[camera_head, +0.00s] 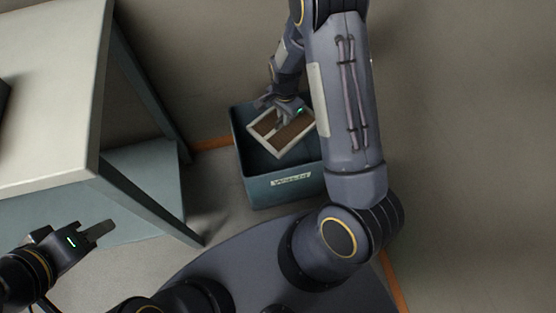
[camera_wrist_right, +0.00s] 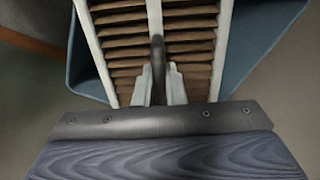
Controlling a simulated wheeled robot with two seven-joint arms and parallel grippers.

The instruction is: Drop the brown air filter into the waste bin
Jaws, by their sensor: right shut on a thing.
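The brown air filter (camera_head: 291,139) has brown pleats in a white frame. My right gripper (camera_head: 287,118) is shut on it and holds it tilted over the opening of the waste bin. The waste bin (camera_head: 258,188) is a blue-grey open box with a "Waste" label, standing on the floor. In the right wrist view the filter (camera_wrist_right: 190,48) fills the middle, with the gripper fingers (camera_wrist_right: 160,85) at its central bar and the bin's wall (camera_wrist_right: 258,35) on either side. My left gripper (camera_head: 100,232) is at the lower left, away from the bin; its finger gap is not clear.
A pale-topped table (camera_head: 50,90) with blue-grey legs and a lower shelf stands at the left. A dark object (camera_head: 3,95) is at its left edge. The wall (camera_head: 470,120) runs behind and right of the bin. My right arm hides part of the bin's right side.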

